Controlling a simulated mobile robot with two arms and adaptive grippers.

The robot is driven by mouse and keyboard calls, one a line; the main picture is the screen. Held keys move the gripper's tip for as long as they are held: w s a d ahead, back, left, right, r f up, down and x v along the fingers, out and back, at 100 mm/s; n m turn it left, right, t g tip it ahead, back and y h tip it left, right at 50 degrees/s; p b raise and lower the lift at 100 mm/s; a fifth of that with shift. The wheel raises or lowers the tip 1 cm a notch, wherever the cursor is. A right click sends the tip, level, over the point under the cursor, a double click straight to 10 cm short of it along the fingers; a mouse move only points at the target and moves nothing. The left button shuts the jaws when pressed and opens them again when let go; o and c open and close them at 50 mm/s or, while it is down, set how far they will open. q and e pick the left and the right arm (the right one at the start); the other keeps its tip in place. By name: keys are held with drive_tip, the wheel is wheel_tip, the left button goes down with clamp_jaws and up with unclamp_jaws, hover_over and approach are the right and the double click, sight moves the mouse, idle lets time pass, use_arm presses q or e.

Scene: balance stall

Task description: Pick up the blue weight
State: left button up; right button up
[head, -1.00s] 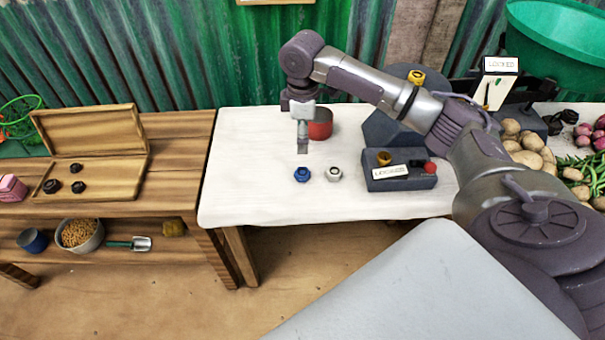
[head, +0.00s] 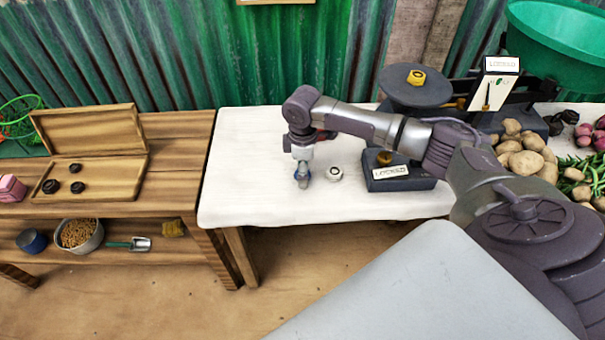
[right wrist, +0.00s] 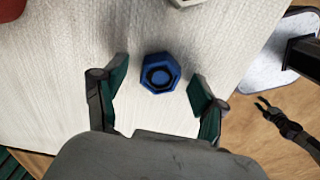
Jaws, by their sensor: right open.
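The blue weight (right wrist: 160,74) is a hexagonal piece with a dark ring on top. In the right wrist view it sits on the white tabletop between the two fingers of my right gripper (right wrist: 158,92), with a gap on each side. My right gripper is open and not holding it. In the head view my right gripper (head: 302,178) points down over the weight's place and mostly hides it. My left gripper is not in the head view.
A white weight (head: 334,173) stands just right of the gripper. A dark box labelled LOCKED (head: 398,184) and a balance with a round pan (head: 415,92) stand further right. Potatoes (head: 526,162) lie beyond. The front left of the white table (head: 250,195) is clear.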

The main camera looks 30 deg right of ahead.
drive_tip(key=c, duration=1.2)
clamp_jaws()
drive_tip(key=shift+r, duration=0.15)
